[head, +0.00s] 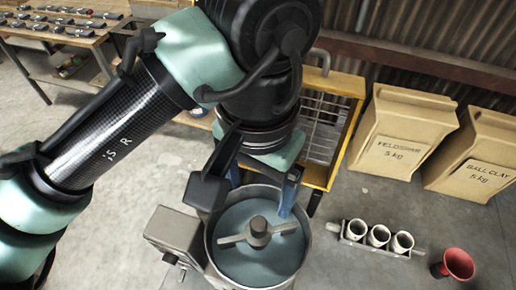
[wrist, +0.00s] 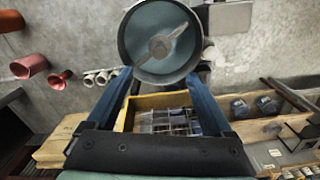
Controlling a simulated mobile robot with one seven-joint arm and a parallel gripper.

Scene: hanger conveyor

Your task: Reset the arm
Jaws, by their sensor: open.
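My gripper (head: 261,198) is open, with its two blue fingers pointing down over the back part of a round metal mixing pot (head: 212,255). Nothing shows between the fingers. The pot holds blue-grey contents with a paddle (head: 258,232) across the middle. In the wrist view my gripper (wrist: 158,78) has its fingers spread, one on each side of the pot's (wrist: 124,48) near edge. I cannot tell whether the fingertips touch the pot. My arm reaches in from the left of the head view.
A yellow-framed cart (head: 348,88) with a wire rack stands behind the pot. Feldspar (head: 403,140) and ball clay (head: 478,165) bags stand at right. White cups in a holder (head: 378,237) and a red funnel (head: 458,264) are on the floor. A workbench (head: 85,38) is at upper left.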

